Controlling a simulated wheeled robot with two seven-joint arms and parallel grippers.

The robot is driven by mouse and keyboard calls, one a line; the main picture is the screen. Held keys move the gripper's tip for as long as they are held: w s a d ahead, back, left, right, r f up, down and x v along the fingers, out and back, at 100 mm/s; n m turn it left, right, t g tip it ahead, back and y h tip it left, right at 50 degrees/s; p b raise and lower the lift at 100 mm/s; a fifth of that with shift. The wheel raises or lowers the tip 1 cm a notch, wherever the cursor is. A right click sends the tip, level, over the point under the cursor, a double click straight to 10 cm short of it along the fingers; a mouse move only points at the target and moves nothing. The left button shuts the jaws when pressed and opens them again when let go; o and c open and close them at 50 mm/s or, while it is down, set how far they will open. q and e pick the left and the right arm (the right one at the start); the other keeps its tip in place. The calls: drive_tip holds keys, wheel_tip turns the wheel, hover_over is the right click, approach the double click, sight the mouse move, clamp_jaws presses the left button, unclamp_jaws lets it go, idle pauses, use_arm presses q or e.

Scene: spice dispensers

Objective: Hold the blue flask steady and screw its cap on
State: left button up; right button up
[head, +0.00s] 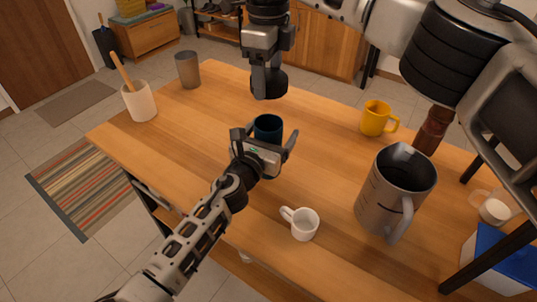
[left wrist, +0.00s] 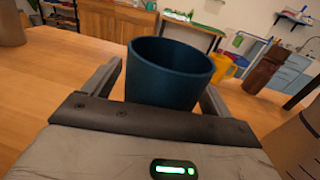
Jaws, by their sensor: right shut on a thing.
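The dark blue flask (head: 268,127) stands upright and open-topped on the wooden table; it also shows in the left wrist view (left wrist: 168,75). My left gripper (head: 270,134) is open around it, one finger on each side, with a visible gap at the right finger. My right gripper (head: 267,68) points down above and behind the flask in the head view. It is shut on a dark round cap (head: 269,86), held apart from the flask. The cap's underside and thread are hidden.
A yellow mug (head: 375,118), a metal pitcher (head: 397,190) and a brown mill (head: 432,130) stand to the right. A white cup (head: 304,225) stands near the front. A crock (head: 139,103) and grey tumbler (head: 187,70) stand left. The table around the flask is clear.

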use_arm(q)
drive_tip(key=c, duration=1.3)
drive_tip(key=shift+c, duration=0.2)
use_arm(e)
drive_tip(key=shift+f, duration=2.5)
drive_tip(key=shift+f, duration=0.9)
use_arm(q)
drive_tip(key=shift+f, duration=0.1)
use_arm(e)
drive_tip(key=shift+f, duration=0.5)
